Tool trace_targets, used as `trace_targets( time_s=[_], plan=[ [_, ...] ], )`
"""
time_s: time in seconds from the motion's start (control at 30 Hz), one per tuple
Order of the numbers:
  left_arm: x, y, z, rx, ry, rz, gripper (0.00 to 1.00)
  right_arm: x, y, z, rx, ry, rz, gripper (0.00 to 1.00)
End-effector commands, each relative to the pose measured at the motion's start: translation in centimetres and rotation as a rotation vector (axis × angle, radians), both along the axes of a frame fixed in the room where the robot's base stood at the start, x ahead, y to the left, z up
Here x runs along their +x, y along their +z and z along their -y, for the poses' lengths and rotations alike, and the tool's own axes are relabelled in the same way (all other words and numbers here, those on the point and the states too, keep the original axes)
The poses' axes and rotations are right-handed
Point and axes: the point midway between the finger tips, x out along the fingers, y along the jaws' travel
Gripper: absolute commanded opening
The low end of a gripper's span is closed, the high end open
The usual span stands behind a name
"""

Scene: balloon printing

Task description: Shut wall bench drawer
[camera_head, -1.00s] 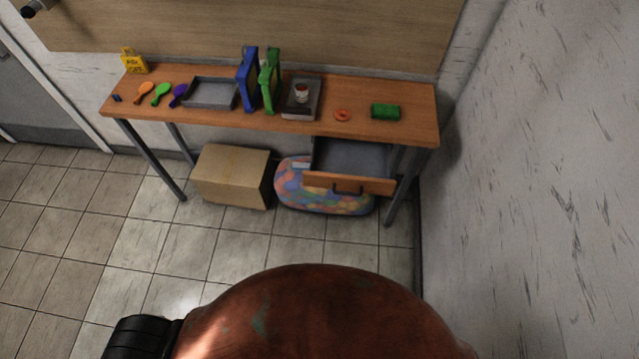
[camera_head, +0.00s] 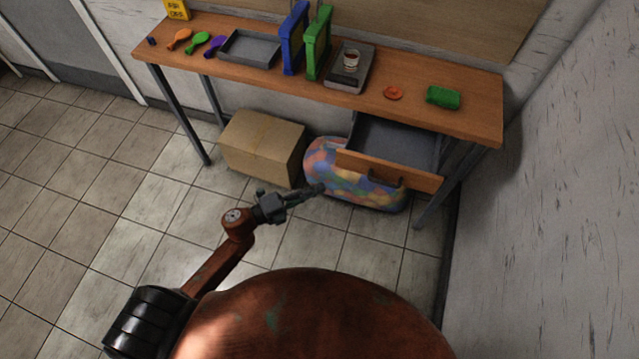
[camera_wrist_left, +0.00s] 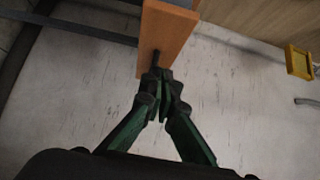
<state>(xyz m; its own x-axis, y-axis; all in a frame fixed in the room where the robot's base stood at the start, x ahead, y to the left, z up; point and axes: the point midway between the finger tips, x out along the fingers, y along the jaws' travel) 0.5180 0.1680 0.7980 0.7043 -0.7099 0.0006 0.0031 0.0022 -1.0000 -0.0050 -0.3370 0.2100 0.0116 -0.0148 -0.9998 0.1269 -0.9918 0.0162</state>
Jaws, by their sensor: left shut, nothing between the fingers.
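The wall bench drawer (camera_head: 395,140) hangs pulled out under the right part of the wooden wall bench (camera_head: 468,118). Its grey inside shows empty where visible. Its wooden front (camera_head: 415,178) has a dark handle (camera_head: 385,180). My left gripper (camera_head: 318,188) is shut and empty, left of the drawer front and apart from it in the head view. In the left wrist view my gripper fingertips (camera_wrist_left: 162,78) overlap the lower end of a wooden panel (camera_wrist_left: 168,38), which looks like the drawer front; contact cannot be told. My right gripper is out of view.
A cardboard box (camera_head: 262,145) and a multicoloured beanbag-like item (camera_head: 335,180) stand under the bench. A wall (camera_head: 570,200) closes the right side. The tiled floor ahead is clear.

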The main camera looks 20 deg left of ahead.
Motion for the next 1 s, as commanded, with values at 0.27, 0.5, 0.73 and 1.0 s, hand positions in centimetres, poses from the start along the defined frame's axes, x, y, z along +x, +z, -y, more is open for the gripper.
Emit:
trace_targets(
  time_s=[0.27,0.5,0.73,1.0],
  plan=[
    [4.2,0.0,4.1,-0.002,0.001,0.001,0.0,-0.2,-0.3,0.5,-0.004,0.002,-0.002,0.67],
    [7.8,-0.1,5.4,-0.001,0.004,-0.002,0.0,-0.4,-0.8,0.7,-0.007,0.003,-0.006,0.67],
    [9.5,-0.1,5.5,-0.002,0.003,-0.002,0.0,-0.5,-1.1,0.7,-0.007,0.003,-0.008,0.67],
    [9.6,0.0,5.4,-0.003,0.004,-0.003,0.0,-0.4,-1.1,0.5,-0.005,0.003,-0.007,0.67]
  ],
)
